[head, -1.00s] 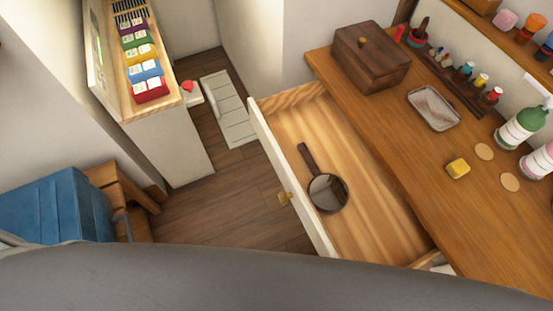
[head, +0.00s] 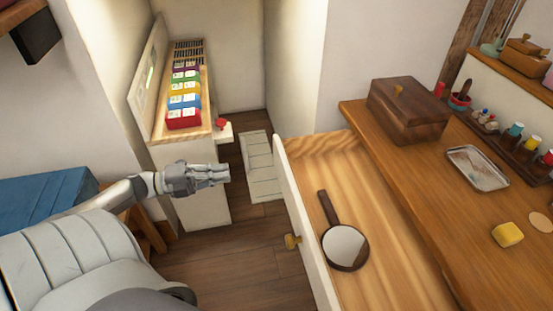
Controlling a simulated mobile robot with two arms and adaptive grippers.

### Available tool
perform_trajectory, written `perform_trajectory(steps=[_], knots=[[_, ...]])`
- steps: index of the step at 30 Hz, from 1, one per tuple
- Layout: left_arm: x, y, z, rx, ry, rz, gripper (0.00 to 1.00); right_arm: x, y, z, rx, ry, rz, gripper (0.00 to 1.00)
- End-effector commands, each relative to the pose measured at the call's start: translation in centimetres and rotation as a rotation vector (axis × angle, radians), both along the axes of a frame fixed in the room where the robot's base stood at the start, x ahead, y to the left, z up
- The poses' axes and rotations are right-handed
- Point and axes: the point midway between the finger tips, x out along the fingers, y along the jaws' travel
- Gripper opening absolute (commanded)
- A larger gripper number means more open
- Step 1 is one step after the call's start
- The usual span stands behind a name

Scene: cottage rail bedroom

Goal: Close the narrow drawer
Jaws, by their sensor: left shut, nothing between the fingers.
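The drawer (head: 295,220) stands pulled out from under the wooden dresser top (head: 425,185). It has a white front with a brass knob (head: 292,241) and a pale wood inside. A dark hand mirror (head: 345,243) lies in it. My left gripper (head: 226,174) is shut and empty. It shows to the left of the drawer front in the picture, apart from it. My right gripper is not in view.
A wooden box (head: 408,110), a metal tray (head: 477,168) and a yellow block (head: 507,235) are on the dresser top. A white cabinet (head: 200,208) with coloured packets stands behind my gripper. Some wood floor (head: 262,230) left of the drawer is clear.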

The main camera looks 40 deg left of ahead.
Motion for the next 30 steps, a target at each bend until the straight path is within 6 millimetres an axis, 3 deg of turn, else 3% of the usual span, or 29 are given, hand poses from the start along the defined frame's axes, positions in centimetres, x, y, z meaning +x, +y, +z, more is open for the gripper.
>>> perform_trajectory(steps=[5, 18, 30], knots=[[1.5, -1.3, 0.3, 0.001, -0.007, -0.008, 0.00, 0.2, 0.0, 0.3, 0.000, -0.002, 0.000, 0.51], [8.2, -7.0, 0.2, -0.002, -0.007, -0.004, 0.00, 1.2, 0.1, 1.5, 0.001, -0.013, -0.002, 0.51], [10.5, -9.0, 0.1, 0.000, -0.001, -0.002, 0.00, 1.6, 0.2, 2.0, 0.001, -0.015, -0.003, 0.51]])
